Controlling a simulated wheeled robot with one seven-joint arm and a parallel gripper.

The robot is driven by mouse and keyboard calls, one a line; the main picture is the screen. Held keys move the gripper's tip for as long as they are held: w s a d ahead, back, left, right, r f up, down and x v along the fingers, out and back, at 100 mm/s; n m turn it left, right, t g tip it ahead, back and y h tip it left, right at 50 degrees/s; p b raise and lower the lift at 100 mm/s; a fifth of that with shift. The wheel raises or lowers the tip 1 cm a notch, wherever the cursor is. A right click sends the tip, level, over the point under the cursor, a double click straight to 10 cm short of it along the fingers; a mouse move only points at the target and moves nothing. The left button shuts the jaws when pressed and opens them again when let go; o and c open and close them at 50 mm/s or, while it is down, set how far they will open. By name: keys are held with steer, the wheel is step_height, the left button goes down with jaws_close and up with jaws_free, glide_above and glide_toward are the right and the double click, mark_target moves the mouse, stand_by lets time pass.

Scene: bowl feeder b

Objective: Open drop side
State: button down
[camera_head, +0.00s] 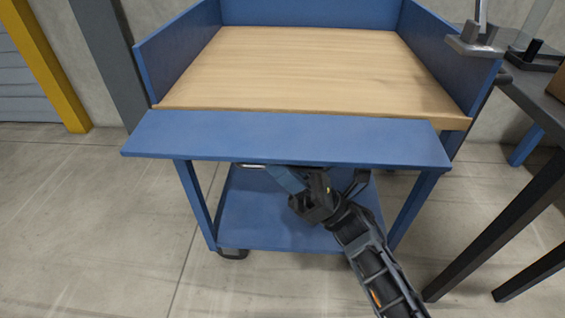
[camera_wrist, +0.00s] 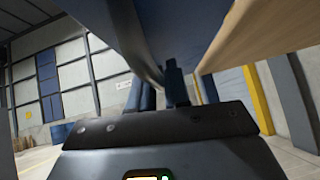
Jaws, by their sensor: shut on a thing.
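The drop side (camera_head: 285,137) is a long blue panel at the front of the cart, swung outward and lying nearly flat, a little tilted. Its inner edge is along the front of the wooden deck (camera_head: 310,70). My gripper (camera_head: 305,182) is under the panel's outer edge, right of its middle, with the tips partly hidden. A pale handle (camera_head: 252,166) shows at the underside of that edge. In the wrist view the panel (camera_wrist: 190,30) hangs overhead, and my gripper (camera_wrist: 165,88) is shut at its handle; the exact contact is hard to see.
Blue side walls (camera_head: 180,52) stand upright at the deck's other edges. A lower blue shelf (camera_head: 265,208) and cart legs are below the panel. A dark table (camera_head: 530,100) stands close at the right. A yellow post (camera_head: 50,65) is at the left. The floor in front is clear.

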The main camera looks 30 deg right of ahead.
steer(key=m+t+h, duration=0.1)
steer(key=m, duration=0.1)
steer(key=r+m+t+h+p, duration=0.2)
steer(key=m+h, duration=0.1)
steer(key=shift+s+a+m, duration=0.25)
steer(key=shift+s+m, duration=0.05)
steer(key=shift+s, duration=0.05)
steer(key=c, duration=1.2)
jaws_free()
steer(key=v, duration=0.8)
steer(key=shift+f, duration=0.1)
